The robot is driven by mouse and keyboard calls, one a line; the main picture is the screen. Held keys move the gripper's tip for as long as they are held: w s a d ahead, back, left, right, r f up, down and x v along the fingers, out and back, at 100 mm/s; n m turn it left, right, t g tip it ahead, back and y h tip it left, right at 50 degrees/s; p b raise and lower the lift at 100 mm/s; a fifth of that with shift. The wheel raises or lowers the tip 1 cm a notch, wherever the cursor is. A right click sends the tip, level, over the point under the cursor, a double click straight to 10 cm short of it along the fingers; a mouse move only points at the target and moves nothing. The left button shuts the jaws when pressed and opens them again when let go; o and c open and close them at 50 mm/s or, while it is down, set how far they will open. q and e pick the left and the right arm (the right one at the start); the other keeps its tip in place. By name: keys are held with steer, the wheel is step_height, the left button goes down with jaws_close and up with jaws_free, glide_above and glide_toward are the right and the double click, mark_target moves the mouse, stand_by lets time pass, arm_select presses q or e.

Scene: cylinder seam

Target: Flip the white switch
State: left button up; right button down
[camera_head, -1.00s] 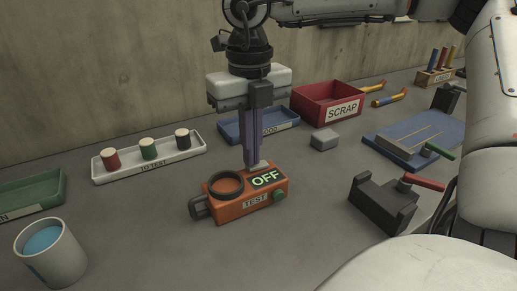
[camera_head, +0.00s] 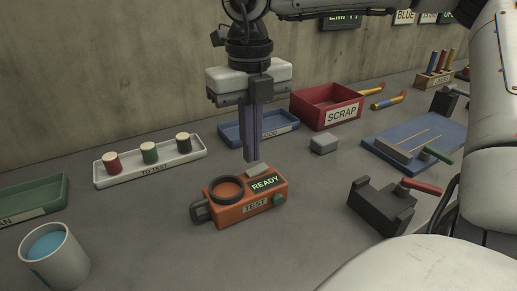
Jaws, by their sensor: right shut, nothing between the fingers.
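The orange test box (camera_head: 238,207) stands on the grey bench, with a round ring socket on top, a green knob on its right end and a display (camera_head: 265,184) reading READY. The white switch (camera_head: 257,168) is a small pale piece at the box's back top edge. My right gripper (camera_head: 251,158) points straight down with its fingers together and empty, just above and behind the switch, with a small gap to it. My left gripper is not in view.
A white TO TEST tray (camera_head: 150,172) holds red, green and black capped cylinders. A blue tray (camera_head: 228,133), red SCRAP bin (camera_head: 327,123) and grey block (camera_head: 323,144) lie behind. A dark clamp with red handle (camera_head: 380,207) is right; a cup (camera_head: 52,255) is front left.

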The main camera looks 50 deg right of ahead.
mark_target(252, 171)
step_height(252, 171, up, 4)
steer(key=shift+r+p, duration=0.15)
steer(key=shift+p, duration=1.1)
